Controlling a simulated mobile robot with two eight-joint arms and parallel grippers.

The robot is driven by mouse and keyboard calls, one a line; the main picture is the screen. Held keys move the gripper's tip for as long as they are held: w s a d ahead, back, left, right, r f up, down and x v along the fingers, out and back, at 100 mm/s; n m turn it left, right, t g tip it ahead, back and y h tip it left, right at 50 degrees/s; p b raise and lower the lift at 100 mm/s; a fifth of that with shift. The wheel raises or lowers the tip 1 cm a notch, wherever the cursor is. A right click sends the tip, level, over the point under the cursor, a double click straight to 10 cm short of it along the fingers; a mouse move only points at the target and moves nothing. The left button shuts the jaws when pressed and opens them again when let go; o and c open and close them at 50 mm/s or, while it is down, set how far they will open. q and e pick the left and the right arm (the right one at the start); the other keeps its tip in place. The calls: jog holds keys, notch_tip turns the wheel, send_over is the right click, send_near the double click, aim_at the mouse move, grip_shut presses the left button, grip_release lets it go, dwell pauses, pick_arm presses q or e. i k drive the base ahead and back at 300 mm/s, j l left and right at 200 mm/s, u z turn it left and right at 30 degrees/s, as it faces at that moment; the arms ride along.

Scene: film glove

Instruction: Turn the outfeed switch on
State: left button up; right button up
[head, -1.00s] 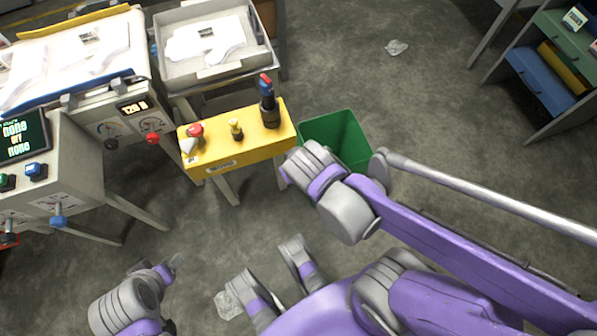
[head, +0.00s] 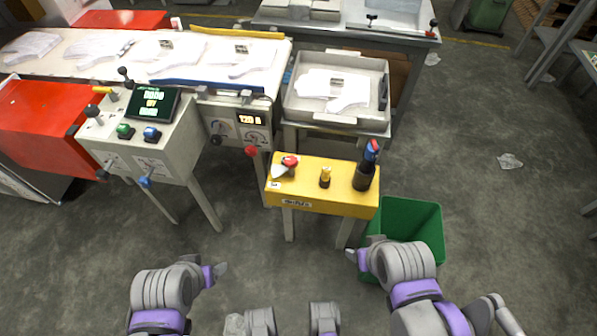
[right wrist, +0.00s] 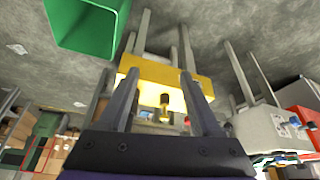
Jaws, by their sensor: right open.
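A yellow control box (head: 345,205) stands on legs right of centre in the head view. On its top are a red mushroom button (head: 289,162), a small yellow-topped switch (head: 325,177) and a black post with a blue and red top (head: 366,168). I cannot read which one is the outfeed switch. My right gripper (head: 354,257) is below and in front of the box, apart from it. In the right wrist view its two fingers (right wrist: 162,108) are spread and empty, with the yellow box (right wrist: 190,82) beyond them. My left gripper (head: 220,273) is at the lower left, away from everything; its jaw opening is unclear.
A green bin (head: 425,218) stands right of the box, close to my right gripper. A grey tray (head: 338,117) with white gloves sits behind the box. A grey console (head: 180,160) with knobs and a screen stands left.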

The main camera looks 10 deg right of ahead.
aim_at(291, 162)
jog(key=i+l+u, duration=0.1)
jog(key=u, duration=0.25)
jog(key=l+u, duration=0.1)
jog(key=u, duration=0.3)
jog(key=i+l+u, duration=0.1)
jog(key=u, duration=0.25)
jog(key=l, duration=0.1)
